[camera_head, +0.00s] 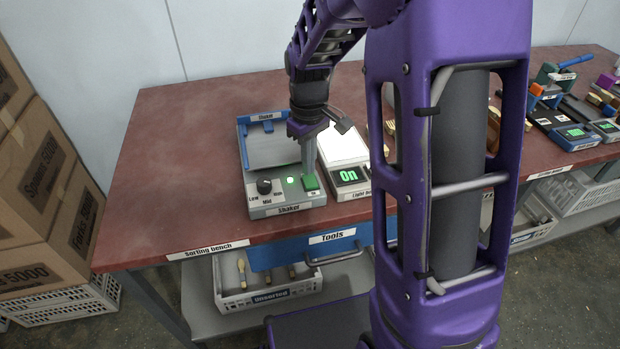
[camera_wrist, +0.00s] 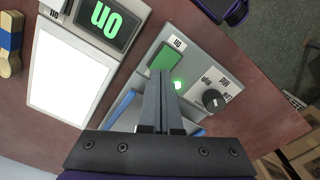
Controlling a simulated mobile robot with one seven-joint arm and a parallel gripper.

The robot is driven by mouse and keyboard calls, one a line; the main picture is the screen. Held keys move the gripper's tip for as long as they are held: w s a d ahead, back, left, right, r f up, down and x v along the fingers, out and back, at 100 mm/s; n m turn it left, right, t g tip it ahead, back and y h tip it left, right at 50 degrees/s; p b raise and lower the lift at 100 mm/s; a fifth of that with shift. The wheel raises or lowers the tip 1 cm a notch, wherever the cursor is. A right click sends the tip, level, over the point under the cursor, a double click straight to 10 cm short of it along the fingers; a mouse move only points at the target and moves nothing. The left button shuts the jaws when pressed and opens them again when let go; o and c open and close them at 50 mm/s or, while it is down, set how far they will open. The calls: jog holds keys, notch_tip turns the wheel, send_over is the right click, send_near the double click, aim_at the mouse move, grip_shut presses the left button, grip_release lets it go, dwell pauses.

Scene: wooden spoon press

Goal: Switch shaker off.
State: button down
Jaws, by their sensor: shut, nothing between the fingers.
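The shaker (camera_head: 286,212) is a grey box with a blue-edged tray at its back, standing on the sorting bench. Its front panel carries a black knob (camera_head: 264,186), a lit green lamp (camera_head: 290,180) and a green button (camera_head: 311,182) above a small label that seems to read "On". My gripper (camera_head: 309,170) is shut and empty, pointing down at the green button. In the wrist view the fingertips (camera_wrist: 161,75) are at the button (camera_wrist: 162,57) and cover part of it. I cannot tell whether they touch it. The lamp (camera_wrist: 178,85) glows green there too.
A light box (camera_head: 345,160) with a bright white panel and a green "On" display stands close to the right of the shaker. The bench (camera_head: 160,170) is clear to the left. A blue tools drawer (camera_head: 300,255) and a white "Unsorted" crate (camera_head: 265,298) are below.

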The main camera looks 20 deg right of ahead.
jog(key=shift+f, duration=0.7)
jog(key=shift+r, duration=0.1)
jog(key=shift+r+p, duration=2.9)
jog(key=shift+r, duration=0.6)
